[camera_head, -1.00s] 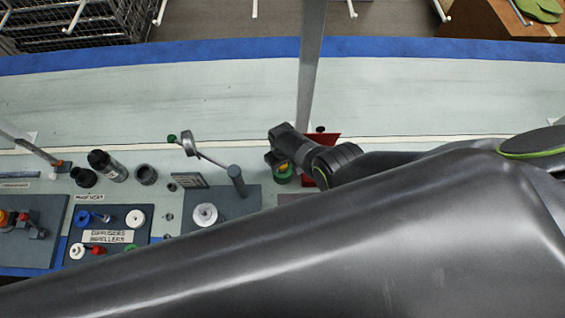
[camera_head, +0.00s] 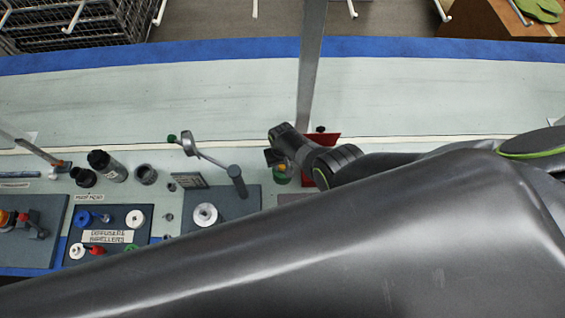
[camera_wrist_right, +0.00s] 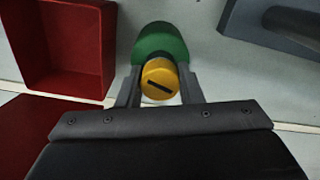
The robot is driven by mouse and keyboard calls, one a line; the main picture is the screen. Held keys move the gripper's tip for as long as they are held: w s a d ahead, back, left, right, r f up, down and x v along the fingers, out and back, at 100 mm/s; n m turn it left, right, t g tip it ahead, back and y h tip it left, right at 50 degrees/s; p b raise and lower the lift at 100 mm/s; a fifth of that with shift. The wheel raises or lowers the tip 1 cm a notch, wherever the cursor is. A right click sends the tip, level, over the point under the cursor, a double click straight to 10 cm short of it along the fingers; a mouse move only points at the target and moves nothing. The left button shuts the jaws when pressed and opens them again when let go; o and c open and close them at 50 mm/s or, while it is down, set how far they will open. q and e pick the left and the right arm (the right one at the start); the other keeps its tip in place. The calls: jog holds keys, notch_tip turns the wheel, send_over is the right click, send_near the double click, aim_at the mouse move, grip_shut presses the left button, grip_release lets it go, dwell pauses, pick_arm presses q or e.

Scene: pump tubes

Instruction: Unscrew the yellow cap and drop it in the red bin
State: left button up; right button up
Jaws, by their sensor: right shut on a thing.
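The yellow cap (camera_wrist_right: 159,80) is round with a dark slot on its face, and it sits between the fingers of my right gripper (camera_wrist_right: 158,88). My right gripper is shut on it. A green rounded part (camera_wrist_right: 160,43) lies directly behind the cap in the wrist view; whether the cap is still joined to it I cannot tell. The green part also shows in the head view (camera_head: 281,177), partly hidden under the right gripper (camera_head: 273,158). The red bin (camera_wrist_right: 66,45) is open and empty-looking, left of the cap in the wrist view. My left gripper is not in view.
The bin shows partly behind my right wrist in the head view (camera_head: 325,137). A grey fixture (camera_wrist_right: 275,22) is right of the green part. A grey plate with a lever (camera_head: 237,180) and a parts tray (camera_head: 108,232) stand left. The rear bench is clear.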

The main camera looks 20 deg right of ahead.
jog(key=shift+n, duration=1.8)
jog(key=o, duration=0.5)
jog(key=shift+n, duration=0.3)
jog(key=c, duration=0.5)
jog(key=shift+r, duration=0.1)
jog(key=shift+w+r+p, duration=0.15)
jog(key=shift+r+p, duration=0.1)
jog(key=shift+p, duration=0.25)
jog(key=shift+r+p, duration=0.45)
jog(key=shift+r, duration=0.35)
